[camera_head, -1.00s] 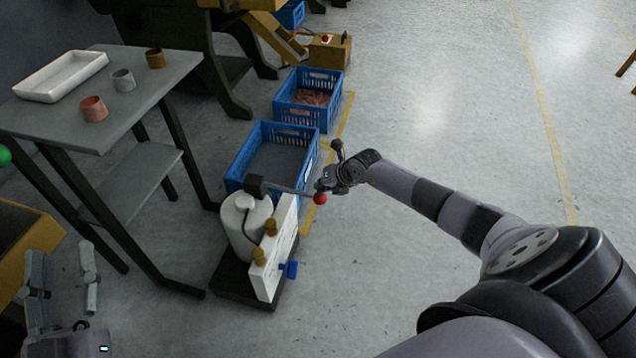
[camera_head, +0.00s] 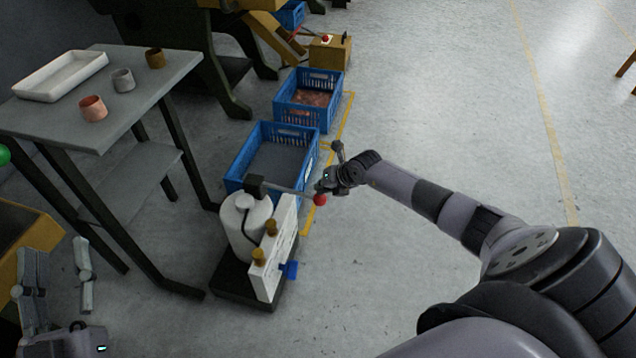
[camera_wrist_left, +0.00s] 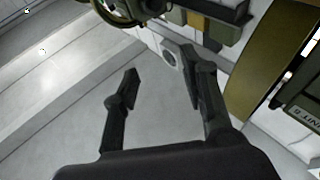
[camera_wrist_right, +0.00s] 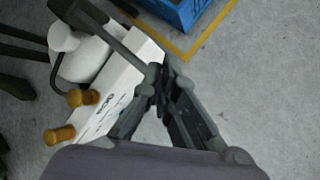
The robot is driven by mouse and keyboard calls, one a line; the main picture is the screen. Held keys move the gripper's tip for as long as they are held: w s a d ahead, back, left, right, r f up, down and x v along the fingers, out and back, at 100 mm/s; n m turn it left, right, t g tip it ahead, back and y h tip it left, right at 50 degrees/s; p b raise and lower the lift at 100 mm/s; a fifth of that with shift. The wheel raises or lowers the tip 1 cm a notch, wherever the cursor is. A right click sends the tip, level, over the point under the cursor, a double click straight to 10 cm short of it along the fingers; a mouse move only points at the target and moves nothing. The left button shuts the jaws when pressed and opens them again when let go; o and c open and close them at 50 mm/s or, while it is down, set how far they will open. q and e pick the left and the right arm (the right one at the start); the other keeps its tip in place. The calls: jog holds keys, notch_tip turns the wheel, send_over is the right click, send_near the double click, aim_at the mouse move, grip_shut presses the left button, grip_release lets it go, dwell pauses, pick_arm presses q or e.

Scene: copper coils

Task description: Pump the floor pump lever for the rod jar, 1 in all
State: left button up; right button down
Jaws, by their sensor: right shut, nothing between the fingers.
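The floor pump (camera_head: 241,229) has a white cylinder and a white front panel on a dark base. Its grey lever (camera_head: 287,191) runs nearly level from a black block to a red ball (camera_head: 320,201). My right gripper (camera_head: 324,186) is at the ball end of the lever. In the right wrist view, its fingers (camera_wrist_right: 162,78) are together at the lever's end (camera_wrist_right: 116,40), with nothing between them; whether they touch it is unclear. The red ball is hidden there. My left gripper (camera_head: 56,268) is open and empty at the lower left; its spread fingers show in the left wrist view (camera_wrist_left: 158,83).
Behind the pump stand a blue crate (camera_head: 235,176) and another blue crate (camera_head: 333,96) holding copper-coloured pieces. A grey table (camera_head: 150,85) with a white tray (camera_head: 62,76) and small cups stands left. The floor right of the crates is clear.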

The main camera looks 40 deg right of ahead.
pick_arm(q)
jog(key=shift+s+r+t, duration=0.25)
jog(key=shift+r+t, duration=0.25)
jog(key=shift+r, duration=0.2)
pick_arm(e)
jog(key=shift+s+d+f, duration=0.1)
jog(key=shift+s+f, duration=0.1)
jog(key=shift+f, duration=0.35)
jog(key=shift+r, duration=0.1)
dwell(0.6)
